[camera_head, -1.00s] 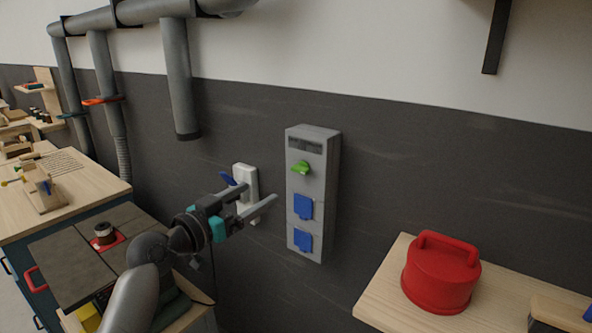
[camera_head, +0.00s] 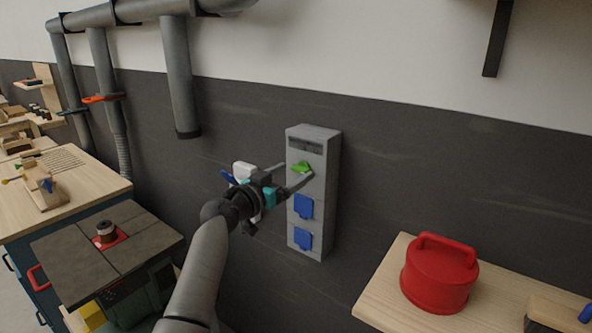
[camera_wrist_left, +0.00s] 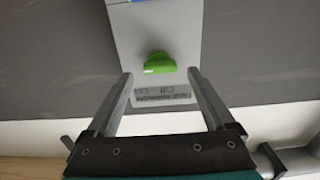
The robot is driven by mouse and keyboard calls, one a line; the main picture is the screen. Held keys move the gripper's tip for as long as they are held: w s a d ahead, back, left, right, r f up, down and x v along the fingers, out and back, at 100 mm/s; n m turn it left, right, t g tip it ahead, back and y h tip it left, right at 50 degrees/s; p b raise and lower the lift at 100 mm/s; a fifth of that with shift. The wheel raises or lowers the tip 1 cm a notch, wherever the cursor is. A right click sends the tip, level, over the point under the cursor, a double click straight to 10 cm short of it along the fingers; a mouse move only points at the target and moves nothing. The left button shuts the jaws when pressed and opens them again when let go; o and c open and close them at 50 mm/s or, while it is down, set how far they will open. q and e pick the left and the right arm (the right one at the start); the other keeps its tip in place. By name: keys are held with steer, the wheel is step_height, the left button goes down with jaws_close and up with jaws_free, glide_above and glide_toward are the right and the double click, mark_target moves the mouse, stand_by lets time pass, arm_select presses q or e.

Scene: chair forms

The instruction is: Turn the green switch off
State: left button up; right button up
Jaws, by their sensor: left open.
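The green switch (camera_head: 301,167) sits on the upper front of a grey wall box (camera_head: 323,170), under a dark panel. My left gripper (camera_head: 298,174) is open, with its fingertips close to the switch. In the left wrist view the green switch (camera_wrist_left: 159,63) lies just ahead of the open fingers (camera_wrist_left: 160,82), roughly centred between them and upside down with the box. Nothing is between the fingers. Whether a fingertip touches the box cannot be told. My right gripper is not in view.
Blue socket covers (camera_head: 303,206) are below the switch. A white wall fitting (camera_head: 244,171) is behind my left gripper. A red canister (camera_head: 440,275) stands on a wooden bench at the right. A machine table (camera_head: 70,262) is at the left.

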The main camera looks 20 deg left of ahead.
mark_target(301, 169)
arm_select(q)
steer(key=shift+x, duration=1.1)
steer(key=c, duration=1.4)
